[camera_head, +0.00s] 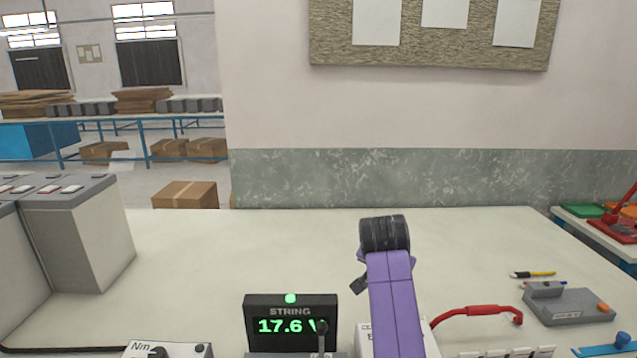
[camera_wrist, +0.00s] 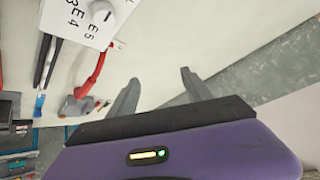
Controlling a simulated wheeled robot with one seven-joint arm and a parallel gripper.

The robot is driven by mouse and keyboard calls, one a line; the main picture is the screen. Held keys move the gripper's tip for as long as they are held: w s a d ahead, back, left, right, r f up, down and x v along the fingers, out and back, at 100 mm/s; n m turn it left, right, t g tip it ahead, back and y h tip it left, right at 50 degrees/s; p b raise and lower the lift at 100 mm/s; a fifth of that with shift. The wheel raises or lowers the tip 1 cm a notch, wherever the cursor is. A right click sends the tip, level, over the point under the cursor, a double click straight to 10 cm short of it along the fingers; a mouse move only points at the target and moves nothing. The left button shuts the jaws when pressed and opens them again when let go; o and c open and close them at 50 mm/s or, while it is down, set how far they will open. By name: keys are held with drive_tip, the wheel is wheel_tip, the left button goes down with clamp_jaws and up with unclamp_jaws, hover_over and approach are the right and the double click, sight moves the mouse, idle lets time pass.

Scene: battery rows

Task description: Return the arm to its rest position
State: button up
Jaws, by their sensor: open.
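My arm shows in the camera_head view as a purple link (camera_head: 393,300) with a black ribbed joint (camera_head: 385,233) at its top, raised over the worktable (camera_head: 240,240). The gripper itself is mostly hidden there behind the arm. In the camera_wrist view my gripper (camera_wrist: 160,77) has its two grey fingers spread wide apart, with nothing between them. The pale tabletop lies beyond the fingers, apart from them.
Grey batteries (camera_head: 80,235) stand at the left. A display (camera_head: 290,322) reads "STRING 17.6 V" with a green light. A dial box (camera_head: 168,349), a red handle (camera_head: 488,310) and a grey device (camera_head: 568,306) lie near the front. The table's middle is clear.

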drive_tip(key=s+d+f+n+t+y, duration=0.1)
drive_tip(key=s+f+n+t, duration=0.3)
drive_tip(key=s, duration=0.5)
drive_tip(key=s+d+f+n+t+y, duration=0.1)
drive_tip(key=s+d+f+n+t, duration=0.3)
drive_tip(key=s, duration=0.6)
drive_tip(key=s+a+r+m+g, duration=0.1)
drive_tip(key=s+a, duration=0.1)
drive_tip(key=s, duration=3.8)
drive_tip(key=shift+s+r+y, duration=0.35)
drive_tip(key=shift+y, duration=0.05)
